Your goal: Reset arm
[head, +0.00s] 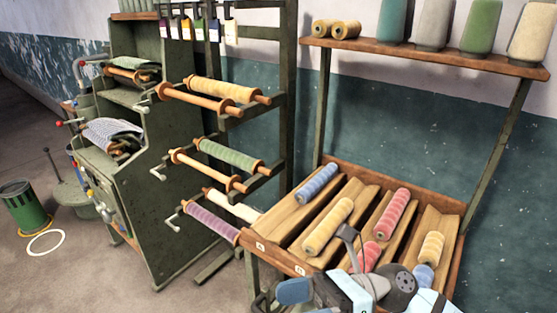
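Parts of my arm (350,290) show at the bottom edge, right of the middle, in white, pale blue and dark grey. They overlap the front of the slanted spool tray. A small grey piece (348,238) sticks up from them in front of the spools and may be part of my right gripper. I cannot make out two fingertips, or whether they are open or shut. Nothing is clearly held. No arm comes in from the left, and my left gripper is not in view.
The slanted wooden tray (268,246) holds blue, yellow and red spools in its channels. A shelf (430,52) above carries thread cones. A green rack (287,90) with rollers (233,90) and a green cabinet (160,200) stand left.

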